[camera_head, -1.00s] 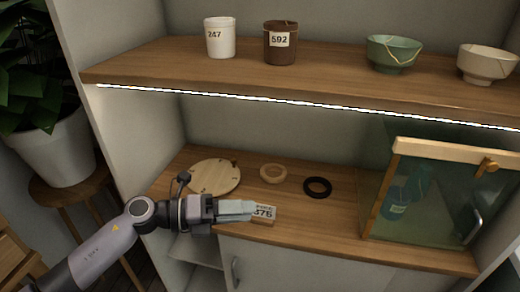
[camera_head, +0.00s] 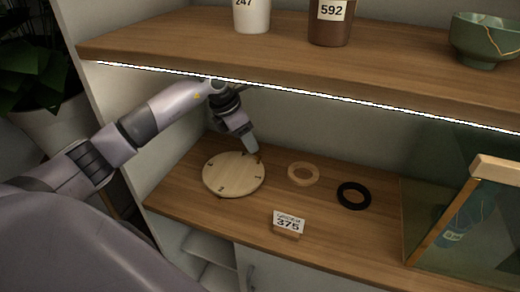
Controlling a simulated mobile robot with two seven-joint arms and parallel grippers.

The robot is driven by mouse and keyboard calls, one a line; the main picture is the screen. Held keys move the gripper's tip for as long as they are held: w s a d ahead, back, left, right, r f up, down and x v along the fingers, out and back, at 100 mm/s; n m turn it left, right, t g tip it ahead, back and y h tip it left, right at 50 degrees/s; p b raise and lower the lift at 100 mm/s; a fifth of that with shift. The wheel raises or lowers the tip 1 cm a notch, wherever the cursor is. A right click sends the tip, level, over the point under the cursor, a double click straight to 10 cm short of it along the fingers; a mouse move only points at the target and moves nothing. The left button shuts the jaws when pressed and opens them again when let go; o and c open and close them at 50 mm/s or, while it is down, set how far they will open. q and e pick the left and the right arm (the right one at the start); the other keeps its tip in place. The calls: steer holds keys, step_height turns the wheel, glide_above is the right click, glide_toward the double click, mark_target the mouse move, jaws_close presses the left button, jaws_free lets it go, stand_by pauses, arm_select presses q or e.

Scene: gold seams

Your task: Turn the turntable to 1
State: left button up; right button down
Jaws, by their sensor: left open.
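The turntable (camera_head: 233,176) is a round pale wooden disc on the lower shelf, with small dark numerals near its rim. A 2 shows near its front edge; the other marks are small and hard to read. A small brown peg (camera_head: 257,157) stands at its back right rim. My left gripper (camera_head: 253,148) points down over the back right of the disc, its fingertips close by the peg. It is open; I cannot tell whether it touches the peg. My right gripper is not in view.
A tan ring (camera_head: 303,174), a black ring (camera_head: 353,195) and a 375 card (camera_head: 288,223) lie right of the turntable. A glass-fronted case (camera_head: 470,225) stands at the right. The upper shelf (camera_head: 300,70), holding a white cup (camera_head: 252,14), brown cup (camera_head: 330,22) and green bowl (camera_head: 485,38), overhangs my arm.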

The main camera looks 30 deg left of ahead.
mark_target(257, 156)
arm_select(q)
steer(key=shift+x, duration=2.75)
steer(key=shift+d, duration=0.1)
jaws_close()
